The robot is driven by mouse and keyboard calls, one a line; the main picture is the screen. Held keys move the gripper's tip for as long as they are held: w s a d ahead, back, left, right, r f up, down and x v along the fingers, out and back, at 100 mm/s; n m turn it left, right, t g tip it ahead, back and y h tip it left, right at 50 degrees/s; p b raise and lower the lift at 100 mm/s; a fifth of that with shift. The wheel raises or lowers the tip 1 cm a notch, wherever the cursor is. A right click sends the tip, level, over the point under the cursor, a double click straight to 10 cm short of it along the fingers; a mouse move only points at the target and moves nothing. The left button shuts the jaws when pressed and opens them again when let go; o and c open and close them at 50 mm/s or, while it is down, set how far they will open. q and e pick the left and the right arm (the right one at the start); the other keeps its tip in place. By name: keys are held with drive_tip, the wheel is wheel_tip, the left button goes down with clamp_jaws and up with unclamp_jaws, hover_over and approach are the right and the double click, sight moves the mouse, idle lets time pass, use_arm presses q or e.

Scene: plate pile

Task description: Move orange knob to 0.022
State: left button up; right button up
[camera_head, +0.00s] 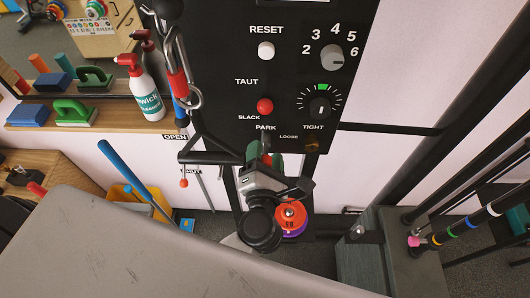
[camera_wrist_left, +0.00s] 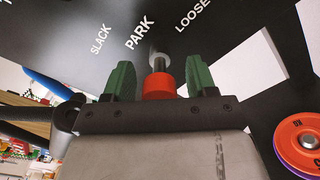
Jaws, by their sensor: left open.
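The orange knob (camera_wrist_left: 158,85) is a short red-orange cylinder on a dark stem with a pale round base, standing out from the black panel (camera_wrist_left: 225,60) below the PARK label. My left gripper (camera_head: 265,158) has its green fingers apart, one on each side of the knob. In the left wrist view the gripper (camera_wrist_left: 160,80) shows gaps between both fingers and the knob. In the head view only a bit of red shows between the fingers; the wrist hides the rest. My right gripper is not in view.
Above on the panel are a red knob (camera_head: 265,106), a white button (camera_head: 266,51), a numbered grey dial (camera_head: 332,57) and a black dial (camera_head: 320,108). A hanging carabiner (camera_head: 180,85) is to the left. Orange and purple discs (camera_head: 291,216) lie below, close to my wrist.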

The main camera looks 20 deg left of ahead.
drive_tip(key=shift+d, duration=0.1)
use_arm(q)
clamp_jaws()
drive_tip(key=shift+p+x, duration=0.55)
drive_tip(key=shift+x, duration=0.65)
drive_tip(key=shift+r, duration=0.1)
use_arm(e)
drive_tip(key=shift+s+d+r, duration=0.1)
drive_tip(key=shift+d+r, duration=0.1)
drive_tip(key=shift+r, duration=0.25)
use_arm(q)
drive_tip(key=shift+c, duration=1.2)
unclamp_jaws()
drive_tip(key=shift+o, duration=1.2)
drive_tip(key=shift+w, duration=0.15)
